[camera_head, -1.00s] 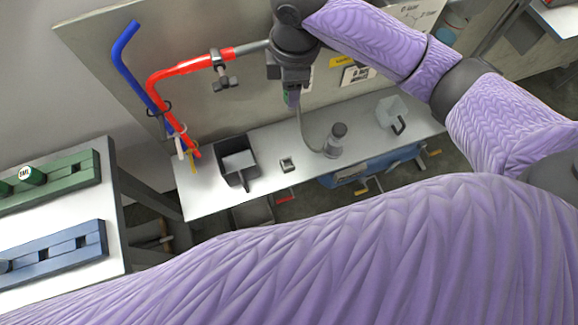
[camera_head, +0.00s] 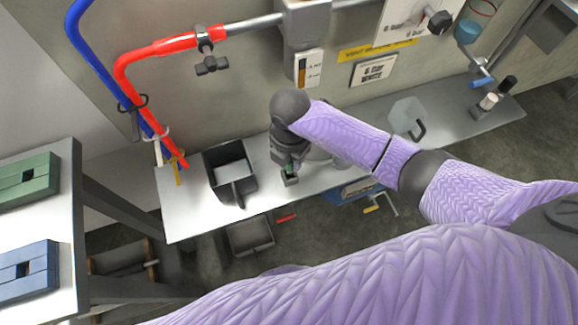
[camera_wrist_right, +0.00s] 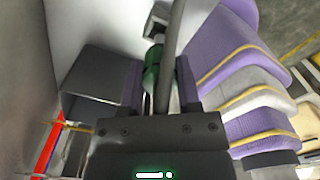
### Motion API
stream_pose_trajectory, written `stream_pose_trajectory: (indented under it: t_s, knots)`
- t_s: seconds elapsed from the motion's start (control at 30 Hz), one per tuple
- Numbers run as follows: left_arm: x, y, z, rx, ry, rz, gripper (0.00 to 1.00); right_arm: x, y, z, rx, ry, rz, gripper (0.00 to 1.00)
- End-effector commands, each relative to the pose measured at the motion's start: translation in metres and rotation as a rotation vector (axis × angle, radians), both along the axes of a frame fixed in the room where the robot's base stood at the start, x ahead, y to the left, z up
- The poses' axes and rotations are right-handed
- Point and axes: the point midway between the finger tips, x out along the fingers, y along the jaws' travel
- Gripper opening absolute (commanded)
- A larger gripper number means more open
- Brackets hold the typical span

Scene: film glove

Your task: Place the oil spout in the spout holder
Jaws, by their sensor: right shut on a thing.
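My right gripper (camera_head: 289,165) is low over the bench, right of the black bin. In the right wrist view its two fingers (camera_wrist_right: 159,85) are shut on the oil spout (camera_wrist_right: 151,72), which shows as a green part beside a thick grey tube. A bit of green also shows below the gripper in the head view (camera_head: 289,171). The spout holder (camera_head: 291,180), a small grey block, sits on the bench right at the gripper's tip. It also shows beyond the green end in the wrist view (camera_wrist_right: 156,27). I cannot tell whether spout and holder touch. My left gripper is not in view.
A black bin (camera_head: 211,177) stands close left of the gripper. Red (camera_head: 160,50) and blue (camera_head: 82,48) pipes rise at the left. A box with a label hangs above the arm.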

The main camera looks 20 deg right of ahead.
Motion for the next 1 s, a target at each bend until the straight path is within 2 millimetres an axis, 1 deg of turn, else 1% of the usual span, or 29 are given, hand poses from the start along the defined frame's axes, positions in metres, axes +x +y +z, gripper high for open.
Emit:
stream_pose_trajectory:
  t_s: [0.03, 0.1, 0.17, 0.37, 0.5, 0.53, 0.57, 0.6, 0.67, 0.7, 0.93, 1.0]
  knots:
    - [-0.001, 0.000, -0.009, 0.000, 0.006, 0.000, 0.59, -0.001, 0.000, -0.014, 0.000, 0.005, 0.000, 0.00]
    - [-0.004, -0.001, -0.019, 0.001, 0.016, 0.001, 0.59, -0.001, 0.000, -0.032, 0.001, 0.007, -0.001, 0.00]
    - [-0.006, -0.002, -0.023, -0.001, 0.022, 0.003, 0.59, -0.001, 0.001, -0.040, 0.001, 0.005, 0.001, 0.00]
    - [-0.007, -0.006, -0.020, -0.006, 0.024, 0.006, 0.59, 0.000, 0.000, -0.035, 0.001, 0.000, 0.001, 0.00]
    - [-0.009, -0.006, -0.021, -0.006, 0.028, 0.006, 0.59, 0.000, 0.000, -0.039, 0.001, 0.001, 0.000, 0.00]
    - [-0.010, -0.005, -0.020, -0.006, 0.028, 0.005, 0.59, 0.000, 0.000, -0.039, 0.001, 0.001, 0.000, 0.46]
    - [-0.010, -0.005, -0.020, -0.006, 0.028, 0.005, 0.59, 0.000, 0.000, -0.038, 0.001, 0.001, 0.000, 0.52]
    - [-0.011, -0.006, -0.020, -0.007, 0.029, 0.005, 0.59, 0.000, 0.000, -0.038, 0.001, 0.001, 0.000, 0.61]
    - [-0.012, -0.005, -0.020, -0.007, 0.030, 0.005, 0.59, 0.000, 0.000, -0.038, 0.001, 0.001, 0.000, 0.74]
    - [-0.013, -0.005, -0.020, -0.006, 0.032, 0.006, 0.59, 0.000, 0.000, -0.038, 0.001, 0.001, 0.000, 0.77]
    - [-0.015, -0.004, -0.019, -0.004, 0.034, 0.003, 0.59, 0.000, 0.000, -0.038, 0.001, 0.001, 0.000, 0.77]
    - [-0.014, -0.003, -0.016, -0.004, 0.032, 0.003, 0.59, 0.000, 0.000, -0.032, 0.001, -0.002, 0.000, 0.77]
